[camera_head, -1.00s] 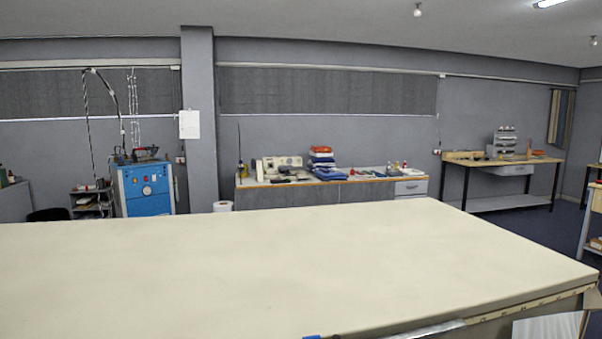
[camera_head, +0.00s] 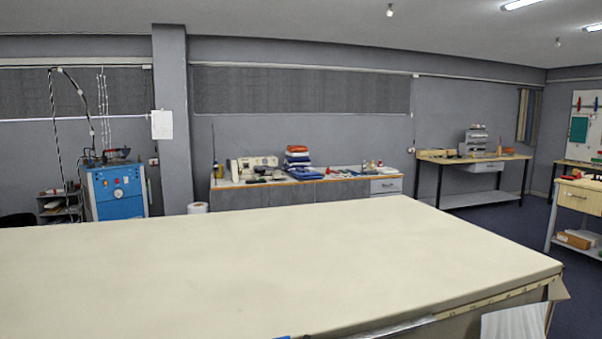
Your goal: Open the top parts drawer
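No gripper of mine is in view. Several drawers show, and I cannot tell which one is the top parts drawer. A wooden-fronted drawer (camera_head: 579,199) is in a bench at the right edge, and it looks shut. A light grey drawer (camera_head: 487,167) hangs under the back right workbench. Another light drawer front (camera_head: 386,186) is at the right end of the long back counter. A small grey stacked unit (camera_head: 476,141) stands on the back right workbench; its details are too small to read.
The long cream cloth table (camera_head: 250,265) fills the foreground and lies between me and the back wall. Dark floor (camera_head: 500,222) is free beyond its right end. A blue machine (camera_head: 117,192) stands at the back left. Cardboard boxes (camera_head: 578,238) sit on the right bench's lower shelf.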

